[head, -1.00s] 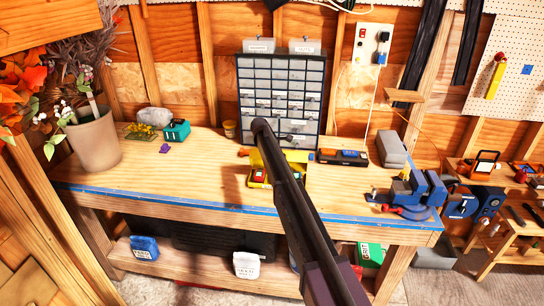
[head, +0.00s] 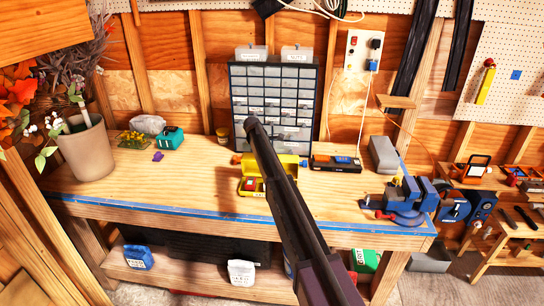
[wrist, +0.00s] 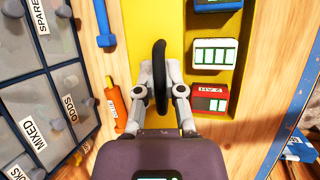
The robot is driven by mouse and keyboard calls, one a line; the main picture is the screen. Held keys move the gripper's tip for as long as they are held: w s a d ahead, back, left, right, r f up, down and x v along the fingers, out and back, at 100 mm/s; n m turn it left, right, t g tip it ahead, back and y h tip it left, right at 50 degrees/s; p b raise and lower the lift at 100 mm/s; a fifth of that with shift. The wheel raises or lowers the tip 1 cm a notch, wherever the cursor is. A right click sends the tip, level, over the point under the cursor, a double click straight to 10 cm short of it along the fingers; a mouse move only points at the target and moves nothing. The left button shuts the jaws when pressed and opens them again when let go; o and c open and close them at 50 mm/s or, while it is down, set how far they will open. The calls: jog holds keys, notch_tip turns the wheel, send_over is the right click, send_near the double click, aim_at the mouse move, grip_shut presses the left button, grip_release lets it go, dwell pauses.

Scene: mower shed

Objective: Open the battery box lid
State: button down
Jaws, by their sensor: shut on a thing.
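The yellow battery box (head: 254,186) stands on the workbench in the head view, partly behind my arm. A red block shows inside it, and a yellow panel (head: 288,160) stands up at its back, so the lid looks raised. In the wrist view my gripper (wrist: 161,92) is shut on a black loop handle (wrist: 160,58) in front of the yellow lid (wrist: 137,30). A white block (wrist: 214,54) and a red block (wrist: 208,99) with green cells sit in the box to the right. My arm hides the gripper in the head view.
A drawer cabinet (head: 272,100) stands behind the box; its drawers are close at left in the wrist view. An orange bottle (wrist: 111,106) is beside the box. A black case (head: 336,163) and a blue vise (head: 405,196) are to the right.

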jog(key=shift+w+d, duration=0.1)
jog(key=shift+d, duration=0.15)
jog(key=c, duration=0.7)
grip_release()
jog(key=shift+r, duration=0.1)
jog(key=shift+r, duration=0.1)
